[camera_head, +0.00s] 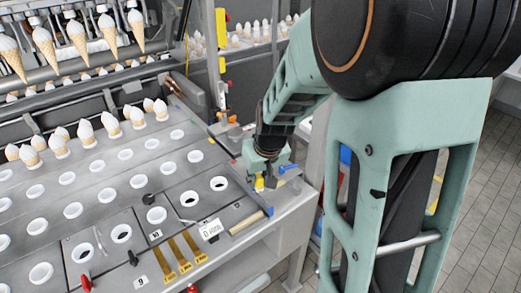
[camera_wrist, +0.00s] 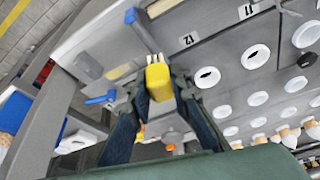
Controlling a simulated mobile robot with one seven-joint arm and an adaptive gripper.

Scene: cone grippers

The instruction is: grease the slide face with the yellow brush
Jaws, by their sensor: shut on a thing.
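My gripper (camera_wrist: 160,90) is shut on the yellow brush (camera_wrist: 158,78), whose yellow body sits between the dark fingers with pale bristle tips past them in the wrist view. In the head view my gripper (camera_head: 262,172) is low over the right end of the machine's top, and a bit of the yellow brush (camera_head: 259,184) shows under it. A grey bar with a blue end (camera_wrist: 130,16) reaches to near the bristles in the wrist view. I cannot tell which surface is the slide face or whether the bristles touch anything.
A blue lever (camera_head: 288,169) is right beside my gripper; it also shows in the wrist view (camera_wrist: 97,100). A wooden-handled tool (camera_head: 247,222), brass strips (camera_head: 180,258) and a white tag (camera_head: 210,229) lie on the plate with round holes. Filled cones (camera_head: 110,122) stand left. Free floor lies at right.

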